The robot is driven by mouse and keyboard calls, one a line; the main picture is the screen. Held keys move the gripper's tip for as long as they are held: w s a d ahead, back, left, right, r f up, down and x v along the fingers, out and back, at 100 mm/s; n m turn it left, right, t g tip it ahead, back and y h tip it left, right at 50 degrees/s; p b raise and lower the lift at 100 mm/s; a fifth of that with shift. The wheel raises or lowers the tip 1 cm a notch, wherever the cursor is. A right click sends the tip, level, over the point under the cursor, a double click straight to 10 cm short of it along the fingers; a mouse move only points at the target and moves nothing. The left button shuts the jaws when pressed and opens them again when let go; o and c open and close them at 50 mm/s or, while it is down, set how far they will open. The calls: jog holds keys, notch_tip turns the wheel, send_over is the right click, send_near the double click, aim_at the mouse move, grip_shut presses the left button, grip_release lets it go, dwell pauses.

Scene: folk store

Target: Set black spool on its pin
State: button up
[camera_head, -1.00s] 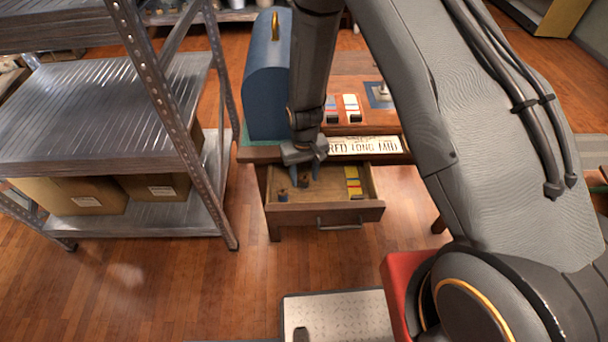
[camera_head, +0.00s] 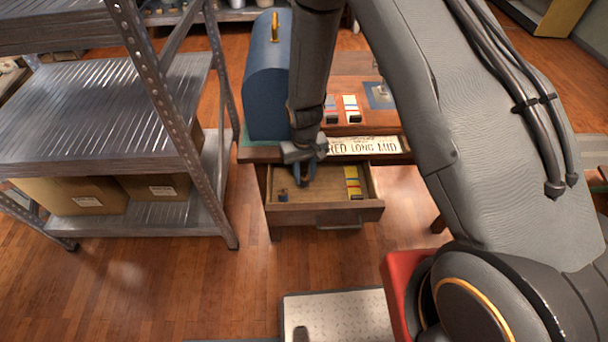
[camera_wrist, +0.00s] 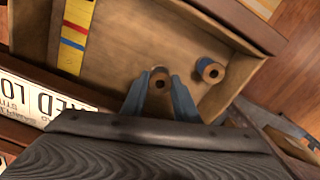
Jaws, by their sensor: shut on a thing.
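A dark spool (camera_wrist: 160,80) with a pale wooden end and a centre hole stands between the two blue fingers of my gripper (camera_wrist: 160,90) in the wrist view. My gripper, also in the head view (camera_head: 305,178), reaches down into the open drawer (camera_head: 340,213) and is shut on this spool. The fingers mostly hide the spool in the head view. A blue spool (camera_wrist: 210,70) stands apart on the drawer floor, also visible in the head view (camera_head: 283,196). I cannot clearly make out a pin for the black spool.
A striped card (camera_head: 353,183) lies in the drawer's right side. A blue domed case (camera_head: 266,85) stands left, near a metal shelf (camera_head: 105,115).

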jog(key=shift+r+p, duration=1.15)
jog(key=shift+r, duration=0.95)
